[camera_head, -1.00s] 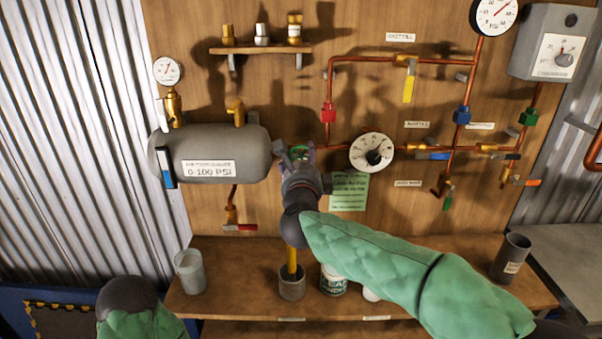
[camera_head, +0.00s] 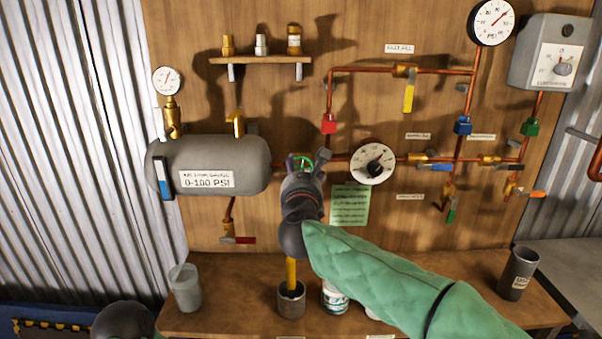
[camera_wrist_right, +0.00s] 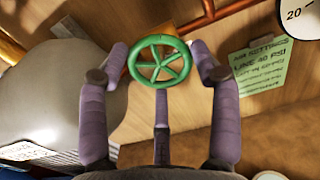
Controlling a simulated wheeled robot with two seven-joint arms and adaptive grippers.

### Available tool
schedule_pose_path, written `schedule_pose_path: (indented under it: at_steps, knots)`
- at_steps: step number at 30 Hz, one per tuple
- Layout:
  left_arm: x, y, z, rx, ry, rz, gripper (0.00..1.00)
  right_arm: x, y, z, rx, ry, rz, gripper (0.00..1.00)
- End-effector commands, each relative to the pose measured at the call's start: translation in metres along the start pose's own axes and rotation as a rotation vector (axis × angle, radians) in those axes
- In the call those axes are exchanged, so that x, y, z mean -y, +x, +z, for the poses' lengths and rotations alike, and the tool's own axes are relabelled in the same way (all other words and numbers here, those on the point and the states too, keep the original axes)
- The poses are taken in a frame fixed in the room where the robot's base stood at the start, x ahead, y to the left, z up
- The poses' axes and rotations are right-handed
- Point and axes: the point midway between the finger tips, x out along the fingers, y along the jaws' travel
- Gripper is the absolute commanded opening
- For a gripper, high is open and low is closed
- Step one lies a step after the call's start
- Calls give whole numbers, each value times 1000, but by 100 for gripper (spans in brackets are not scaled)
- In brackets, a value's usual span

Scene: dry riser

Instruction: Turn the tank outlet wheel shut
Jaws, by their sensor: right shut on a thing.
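The tank outlet wheel (camera_wrist_right: 159,62) is a green spoked handwheel. It faces the right wrist camera, and a small part of it (camera_head: 303,159) shows in the head view, just right of the grey tank (camera_head: 212,154). My right gripper (camera_wrist_right: 160,72) is shut on the wheel, with a purple finger at the left rim, one at the right rim and one below. In the head view the right gripper (camera_head: 307,163) hides most of the wheel. My left gripper is not in view; only a dark rounded part of my left arm shows at the bottom left.
A dial gauge (camera_head: 372,161) and a green settings card (camera_head: 349,205) are close to the right of the wheel. Copper pipes with several valves run further right. A shelf (camera_head: 261,59) is above. Cups and cans stand on the wooden bench (camera_head: 235,318) below.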

Motion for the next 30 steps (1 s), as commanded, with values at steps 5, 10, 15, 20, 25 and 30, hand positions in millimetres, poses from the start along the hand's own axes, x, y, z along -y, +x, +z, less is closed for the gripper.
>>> schedule_pose_path:
  at_steps: [5, 10, 15, 20, 25, 30]
  knots:
    - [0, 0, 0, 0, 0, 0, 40, 0, 0, -5, -7, 166, -1, 31]
    - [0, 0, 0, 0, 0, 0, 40, -2, 0, -6, -9, 327, -1, 31]
    - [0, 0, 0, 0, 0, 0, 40, -2, 0, -6, -10, 488, -1, 31]
    - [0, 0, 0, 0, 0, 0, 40, -3, 0, -6, -11, 638, 0, 31]
    - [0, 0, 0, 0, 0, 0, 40, -4, 0, -7, -12, 786, 0, 31]
    - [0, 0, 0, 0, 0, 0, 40, -5, 0, -7, -13, 910, -1, 31]
